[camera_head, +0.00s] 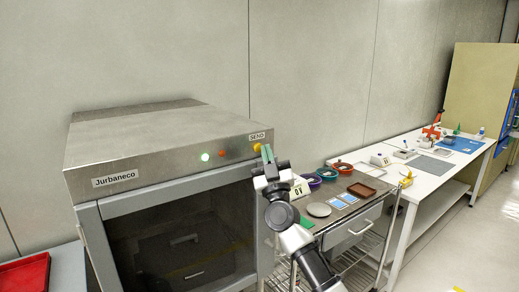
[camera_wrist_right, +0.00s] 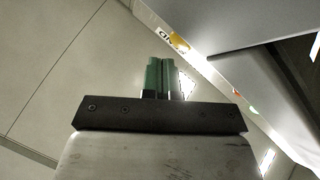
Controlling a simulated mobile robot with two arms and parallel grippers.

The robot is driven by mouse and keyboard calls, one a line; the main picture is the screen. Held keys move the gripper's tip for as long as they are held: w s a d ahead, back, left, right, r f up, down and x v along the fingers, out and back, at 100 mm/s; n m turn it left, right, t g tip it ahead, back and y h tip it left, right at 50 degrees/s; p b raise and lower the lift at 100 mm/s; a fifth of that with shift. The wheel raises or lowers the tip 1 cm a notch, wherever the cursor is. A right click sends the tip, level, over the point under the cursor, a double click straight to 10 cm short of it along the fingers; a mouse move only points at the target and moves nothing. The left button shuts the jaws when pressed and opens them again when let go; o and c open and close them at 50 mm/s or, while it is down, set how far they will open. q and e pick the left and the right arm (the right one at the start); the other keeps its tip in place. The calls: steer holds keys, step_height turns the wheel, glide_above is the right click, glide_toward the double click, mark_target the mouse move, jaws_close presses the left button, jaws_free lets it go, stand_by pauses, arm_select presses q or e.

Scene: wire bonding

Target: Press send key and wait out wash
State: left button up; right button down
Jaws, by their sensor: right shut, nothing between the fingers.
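The steel washer (camera_head: 165,150) marked Jurbaneco stands at left, its dark-windowed front door (camera_head: 180,240) shut. At the right end of its top panel is the yellow send key (camera_head: 257,148), under a SEND label (camera_head: 257,136). The key also shows in the right wrist view (camera_wrist_right: 180,43). My right gripper (camera_head: 267,154) is shut and empty, its green fingertips just right of the key in the head view. In the wrist view the fingertips (camera_wrist_right: 164,65) are close to the key; I cannot tell whether they touch. My left gripper is not in view.
A green lamp (camera_head: 205,157) is lit on the panel beside a red one (camera_head: 222,153). A steel cart (camera_head: 345,215) with small bowls and a brown tray (camera_head: 361,190) stands right of the washer. A white bench (camera_head: 430,170) lies beyond. A red tray (camera_head: 25,275) is at lower left.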

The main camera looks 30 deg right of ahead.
steer(key=shift+w, duration=0.15)
steer(key=shift+w, duration=0.25)
steer(key=shift+w, duration=0.5)
stand_by(0.6)
stand_by(0.3)
steer(key=shift+s+p, duration=0.65)
steer(key=shift+s, duration=0.3)
